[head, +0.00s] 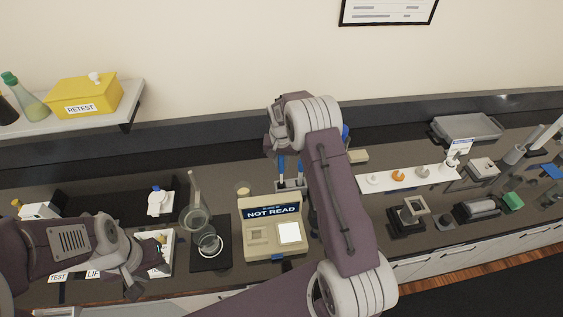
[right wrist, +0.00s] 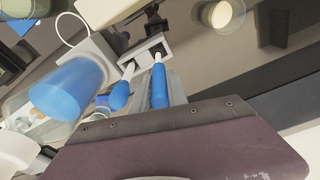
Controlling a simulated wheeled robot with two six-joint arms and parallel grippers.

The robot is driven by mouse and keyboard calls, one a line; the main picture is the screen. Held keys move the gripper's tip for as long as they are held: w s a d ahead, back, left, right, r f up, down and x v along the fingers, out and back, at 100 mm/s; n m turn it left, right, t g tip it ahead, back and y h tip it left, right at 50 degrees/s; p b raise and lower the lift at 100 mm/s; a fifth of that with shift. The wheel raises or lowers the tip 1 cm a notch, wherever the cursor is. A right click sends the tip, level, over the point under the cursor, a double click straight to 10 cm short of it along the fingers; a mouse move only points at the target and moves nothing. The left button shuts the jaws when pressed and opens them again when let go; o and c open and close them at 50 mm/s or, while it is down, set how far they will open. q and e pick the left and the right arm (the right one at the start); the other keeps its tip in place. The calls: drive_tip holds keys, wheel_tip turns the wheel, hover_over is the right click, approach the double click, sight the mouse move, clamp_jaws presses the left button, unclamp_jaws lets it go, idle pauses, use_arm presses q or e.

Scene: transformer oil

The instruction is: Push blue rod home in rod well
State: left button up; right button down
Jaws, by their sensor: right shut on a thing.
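Two blue-handled rods with pale shafts stand side by side at the rod well (head: 291,186), a small grey block behind the beige instrument. In the right wrist view, one blue rod (right wrist: 159,86) lies in line with the grey jaws of my right gripper (right wrist: 172,88). The other blue rod (right wrist: 121,94) is beside it, to the left. Both pale shafts point at the well block (right wrist: 148,52). My right gripper is shut on the first rod; how deep it sits cannot be told. My left gripper (head: 147,268) is low at the left, over a white tray, its jaws unclear.
The beige instrument (head: 272,240) with a "NOT READ" display stands in front of the well. A glass vessel on a black plate (head: 205,260) is to its left. A white strip with small parts (head: 405,178) lies right of my right arm. A translucent blue cup (right wrist: 70,88) is near the rods.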

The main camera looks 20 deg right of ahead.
sight(281, 157)
drive_tip(key=shift+f+b, duration=1.2)
drive_tip(key=shift+f, duration=0.65)
drive_tip(key=c, duration=1.2)
unclamp_jaws()
drive_tip(key=shift+c, duration=0.2)
drive_tip(key=r+b, duration=0.1)
drive_tip(key=r, duration=0.2)
drive_tip(key=r+b, duration=0.1)
drive_tip(key=r, duration=0.2)
drive_tip(key=s+r+b, duration=0.1)
drive_tip(key=r, duration=0.2)
drive_tip(key=shift+a, duration=0.3)
